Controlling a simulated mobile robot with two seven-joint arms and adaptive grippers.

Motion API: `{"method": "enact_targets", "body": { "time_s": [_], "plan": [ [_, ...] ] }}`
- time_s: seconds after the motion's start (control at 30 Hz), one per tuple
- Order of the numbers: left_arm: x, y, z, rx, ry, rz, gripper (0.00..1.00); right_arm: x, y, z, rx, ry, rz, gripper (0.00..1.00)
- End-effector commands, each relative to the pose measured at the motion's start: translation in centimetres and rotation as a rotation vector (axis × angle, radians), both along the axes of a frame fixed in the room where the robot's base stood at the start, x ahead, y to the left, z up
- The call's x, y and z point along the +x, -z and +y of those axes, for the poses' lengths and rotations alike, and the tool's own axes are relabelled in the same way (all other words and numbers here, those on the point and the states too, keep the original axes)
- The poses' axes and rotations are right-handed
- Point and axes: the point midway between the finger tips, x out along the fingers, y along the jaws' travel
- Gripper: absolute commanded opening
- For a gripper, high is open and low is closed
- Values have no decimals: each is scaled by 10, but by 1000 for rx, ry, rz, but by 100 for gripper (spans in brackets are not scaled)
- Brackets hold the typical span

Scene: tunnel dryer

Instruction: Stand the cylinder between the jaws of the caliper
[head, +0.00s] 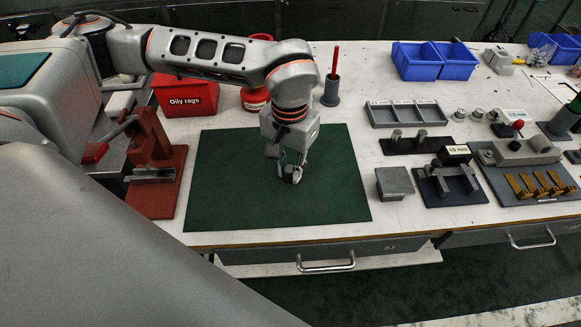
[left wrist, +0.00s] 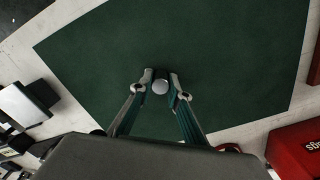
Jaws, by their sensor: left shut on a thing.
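The cylinder (left wrist: 160,87) is small and grey, and its round end shows between the fingertips in the left wrist view. My left gripper (head: 291,176) is shut on it, low over the green mat; it also shows in the left wrist view (left wrist: 161,84). In the head view the fingers largely hide the cylinder, and I cannot tell whether it touches the mat. What looks like the caliper (head: 447,184) stands to the right of the mat, with grey jaws on a dark base and a small display behind. My right gripper is not in view.
The green mat (head: 230,200) is otherwise bare. A grey block (head: 394,183) stands between it and the caliper. A dark rack with short grey pegs (head: 408,145) is behind. A red fixture (head: 155,165) and red rag bin (head: 186,97) stand left; brass pieces (head: 540,184) lie right.

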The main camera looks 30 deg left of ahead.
Motion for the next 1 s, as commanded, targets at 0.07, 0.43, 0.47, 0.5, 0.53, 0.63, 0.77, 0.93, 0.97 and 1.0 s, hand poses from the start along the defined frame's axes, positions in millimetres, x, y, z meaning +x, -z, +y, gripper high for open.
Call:
{"method": "enact_targets", "body": {
  "time_s": [0.07, 0.43, 0.47, 0.5, 0.53, 0.63, 0.77, 0.93, 0.97, 1.0],
  "plan": [
    [1, -2, 0, -1, 0, -3, 0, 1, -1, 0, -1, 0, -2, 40],
    [0, 1, 0, 0, 0, -2, 34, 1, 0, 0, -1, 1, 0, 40],
    [0, 1, 0, 0, 0, -2, 34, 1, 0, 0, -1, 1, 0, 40],
    [0, 1, 0, 0, 0, -2, 34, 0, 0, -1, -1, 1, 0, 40],
    [0, 1, 0, 0, 0, -2, 34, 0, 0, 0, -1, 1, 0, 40],
    [0, 1, 0, 0, 0, -2, 34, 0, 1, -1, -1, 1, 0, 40],
    [1, -4, 0, -1, 0, -3, 34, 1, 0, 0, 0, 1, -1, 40],
    [2, -30, 0, 0, 0, -9, 34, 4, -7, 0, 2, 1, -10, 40],
    [2, -36, 0, -1, 0, -10, 34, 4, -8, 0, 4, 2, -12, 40],
    [2, -45, 0, -1, 0, -10, 34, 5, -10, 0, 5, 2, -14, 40]
  ]
}}
